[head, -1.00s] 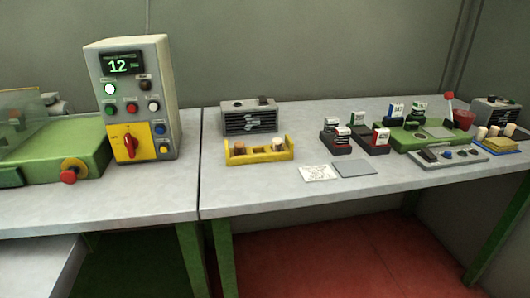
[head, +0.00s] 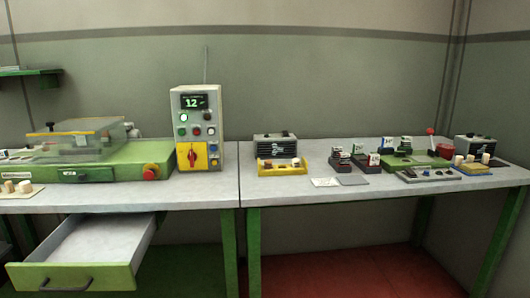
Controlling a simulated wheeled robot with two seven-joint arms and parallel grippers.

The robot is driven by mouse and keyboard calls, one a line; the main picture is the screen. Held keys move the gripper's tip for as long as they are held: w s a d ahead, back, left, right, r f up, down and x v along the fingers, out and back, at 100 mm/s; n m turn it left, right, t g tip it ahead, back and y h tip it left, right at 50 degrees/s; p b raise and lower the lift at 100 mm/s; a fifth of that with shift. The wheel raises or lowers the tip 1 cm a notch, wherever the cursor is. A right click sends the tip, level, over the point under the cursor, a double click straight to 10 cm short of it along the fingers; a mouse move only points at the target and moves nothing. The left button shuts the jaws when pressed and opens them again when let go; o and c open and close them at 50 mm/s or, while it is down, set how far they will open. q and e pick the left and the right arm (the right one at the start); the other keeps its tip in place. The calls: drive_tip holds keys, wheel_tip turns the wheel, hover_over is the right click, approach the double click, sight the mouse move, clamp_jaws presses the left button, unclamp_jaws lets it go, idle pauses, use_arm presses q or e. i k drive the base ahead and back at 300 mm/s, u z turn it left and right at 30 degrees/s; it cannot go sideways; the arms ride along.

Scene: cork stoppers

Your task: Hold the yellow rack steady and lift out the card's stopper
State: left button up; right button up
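The yellow rack (head: 280,174) stands on the right-hand table, in front of a grey box with a dark front. A brown stopper (head: 266,165) sits in its left part and a pale stopper (head: 296,163) in its right part. A white card (head: 325,182) with a dark drawing lies flat on the table to the right of the rack; the drawing is too small to read. A grey flat plate (head: 352,180) lies beside the card. Neither of my grippers shows.
A control box (head: 200,128) stands left of the rack. A green machine (head: 95,163) is further left, above an open drawer (head: 80,258) that juts forward.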

sight(267, 163)
drive_tip(key=z, duration=0.6)
drive_tip(key=i, duration=1.4)
drive_tip(key=u, duration=0.65)
